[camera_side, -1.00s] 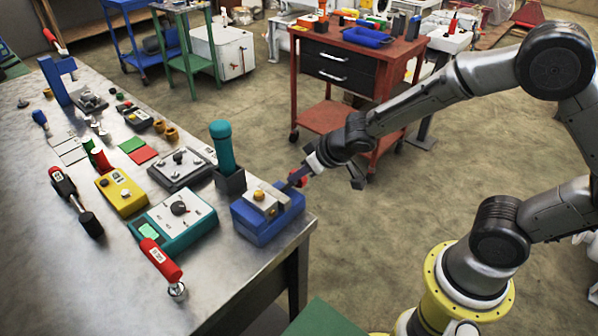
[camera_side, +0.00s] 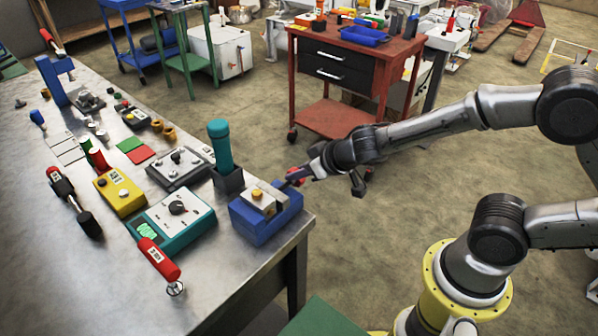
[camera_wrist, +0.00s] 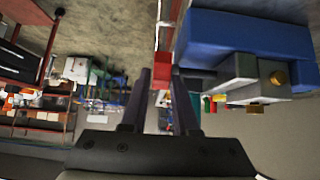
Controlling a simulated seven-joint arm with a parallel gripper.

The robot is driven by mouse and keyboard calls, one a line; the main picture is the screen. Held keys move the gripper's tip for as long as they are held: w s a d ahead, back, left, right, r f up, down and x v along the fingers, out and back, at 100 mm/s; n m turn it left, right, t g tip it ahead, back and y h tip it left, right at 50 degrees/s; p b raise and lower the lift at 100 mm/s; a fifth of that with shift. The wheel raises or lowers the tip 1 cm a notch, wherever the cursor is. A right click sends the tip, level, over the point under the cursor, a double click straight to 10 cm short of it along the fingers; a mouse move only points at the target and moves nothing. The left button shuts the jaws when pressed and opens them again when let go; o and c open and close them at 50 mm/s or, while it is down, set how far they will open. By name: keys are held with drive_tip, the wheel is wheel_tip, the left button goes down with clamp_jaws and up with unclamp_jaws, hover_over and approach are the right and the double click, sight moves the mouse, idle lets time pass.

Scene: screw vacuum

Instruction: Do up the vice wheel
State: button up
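The blue vice (camera_side: 262,222) sits at the near right corner of the metal bench, with a grey jaw part and a small yellow piece (camera_side: 257,194) on top. It also shows at the upper right of the wrist view (camera_wrist: 240,38). A small red part (camera_side: 298,181), apparently the vice wheel's handle, is at the vice's right side. My gripper (camera_side: 297,175) reaches it from the right. In the wrist view, the red part (camera_wrist: 162,73) lies between my two dark fingertips, with little or no gap. Whether both fingers touch it is unclear.
A teal-handled tool in a dark holder (camera_side: 228,180) stands close behind the vice. A teal meter (camera_side: 172,222) and a red-handled tool (camera_side: 158,260) lie to its left. The floor right of the bench is open up to a red cart (camera_side: 345,75).

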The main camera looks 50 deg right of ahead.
drive_tip(key=o, duration=0.4)
drive_tip(key=shift+c, duration=0.2)
drive_tip(key=v, duration=1.4)
